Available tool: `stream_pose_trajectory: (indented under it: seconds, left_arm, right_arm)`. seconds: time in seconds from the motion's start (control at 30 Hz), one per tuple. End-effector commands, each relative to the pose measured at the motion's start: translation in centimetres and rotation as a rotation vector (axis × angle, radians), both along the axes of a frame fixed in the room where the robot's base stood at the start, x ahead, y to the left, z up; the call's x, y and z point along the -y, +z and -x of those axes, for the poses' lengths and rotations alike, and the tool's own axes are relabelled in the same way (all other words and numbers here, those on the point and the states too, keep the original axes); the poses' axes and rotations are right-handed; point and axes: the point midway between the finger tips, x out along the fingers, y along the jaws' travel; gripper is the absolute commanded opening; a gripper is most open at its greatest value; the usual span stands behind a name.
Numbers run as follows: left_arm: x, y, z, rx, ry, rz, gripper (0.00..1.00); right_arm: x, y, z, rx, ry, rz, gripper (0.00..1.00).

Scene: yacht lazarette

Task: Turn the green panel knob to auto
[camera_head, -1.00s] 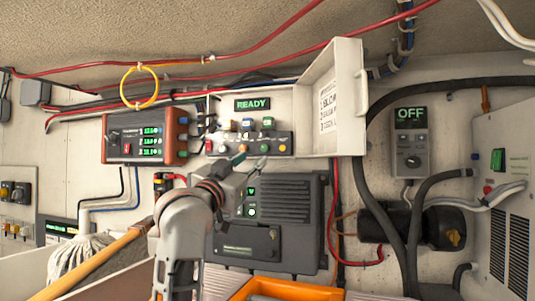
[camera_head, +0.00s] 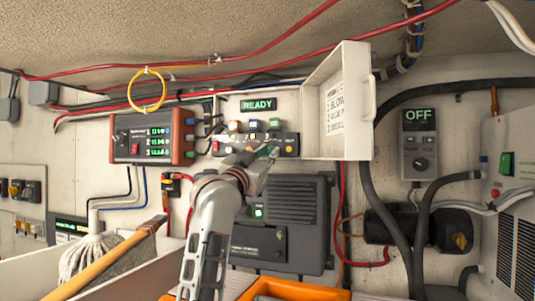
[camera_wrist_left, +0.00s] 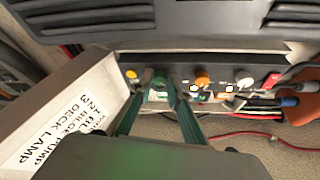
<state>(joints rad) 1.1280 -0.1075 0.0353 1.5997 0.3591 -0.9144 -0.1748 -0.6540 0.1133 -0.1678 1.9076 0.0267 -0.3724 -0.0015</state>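The panel (camera_head: 283,153) is a dark strip of knobs and buttons in a white wall box, under a lit READY display (camera_head: 258,105). In the left wrist view, which sees it upside down, the green knob (camera_wrist_left: 159,82) sits between a yellow button (camera_wrist_left: 131,74) and an orange knob (camera_wrist_left: 202,79). My left gripper (camera_head: 270,149) is at the panel in the head view, largely hiding the green knob there. Its two fingers (camera_wrist_left: 159,76) stand apart on either side of the green knob; whether they touch it I cannot tell. My right gripper is out of view.
The box's open white door (camera_head: 338,100) stands out right of the panel. A red-sided display unit (camera_head: 150,138) is on the left, a dark vented unit (camera_head: 290,205) below. A grey OFF switch box (camera_head: 419,150) is at right. Red cables cross above.

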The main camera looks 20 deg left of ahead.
Motion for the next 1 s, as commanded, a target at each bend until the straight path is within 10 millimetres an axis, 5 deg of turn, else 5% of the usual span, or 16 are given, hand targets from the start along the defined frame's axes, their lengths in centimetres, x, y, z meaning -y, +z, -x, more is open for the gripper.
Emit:
stream_pose_trajectory:
  seconds: [0.47, 1.0]
  left_arm:
    - [-0.16, 0.04, 0.0, 0.002, 0.002, -0.05, 0.0]
    - [-0.71, 0.31, -0.01, 0.015, 0.006, -0.452, 0.0]
  right_arm:
    - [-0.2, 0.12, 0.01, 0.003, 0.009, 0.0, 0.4]
    - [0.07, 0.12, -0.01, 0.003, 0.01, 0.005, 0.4]
